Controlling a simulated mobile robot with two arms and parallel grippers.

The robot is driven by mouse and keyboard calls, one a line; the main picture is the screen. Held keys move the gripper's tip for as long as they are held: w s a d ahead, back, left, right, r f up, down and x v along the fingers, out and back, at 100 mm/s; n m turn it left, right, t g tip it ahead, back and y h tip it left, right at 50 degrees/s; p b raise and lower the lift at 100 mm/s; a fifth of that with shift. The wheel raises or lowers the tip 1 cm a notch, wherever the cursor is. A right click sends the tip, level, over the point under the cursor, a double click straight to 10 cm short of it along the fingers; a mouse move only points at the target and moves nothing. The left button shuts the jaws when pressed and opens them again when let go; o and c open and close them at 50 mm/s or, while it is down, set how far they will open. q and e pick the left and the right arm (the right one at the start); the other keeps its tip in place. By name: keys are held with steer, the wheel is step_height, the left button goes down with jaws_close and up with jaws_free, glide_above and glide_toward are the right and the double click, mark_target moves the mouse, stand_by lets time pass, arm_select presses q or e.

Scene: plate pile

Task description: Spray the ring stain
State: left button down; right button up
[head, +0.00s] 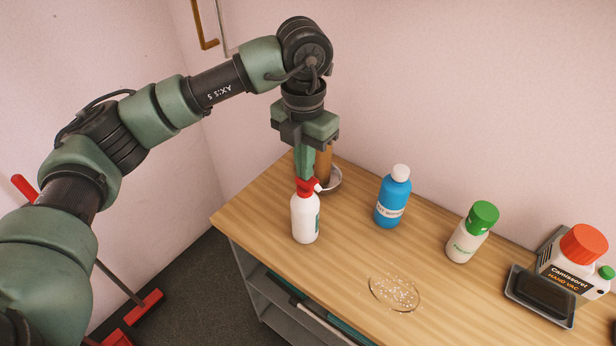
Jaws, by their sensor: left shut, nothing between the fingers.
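A white spray bottle with a red trigger head (305,217) stands upright on the wooden table near its left end. My left gripper (304,177) points down at the red head from above. Its fingers are shut, with nothing between them; whether they touch the head cannot be told. A ring stain (394,293), a brownish ring with whitish specks, lies on the tabletop near the front edge, to the right of the bottle. My right gripper is not in view.
A brown cylinder (324,164) in a metal dish (334,183) stands behind the spray bottle. Red-headed tools (143,306) stand on the left floor.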

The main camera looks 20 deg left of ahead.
arm_select(q)
steer(key=shift+f, duration=0.3)
steer(key=shift+r, duration=0.1)
steer(key=shift+r+p, duration=0.5)
steer(key=shift+r, duration=0.9)
step_height(320, 180, up, 6)
steer(key=p, duration=0.3)
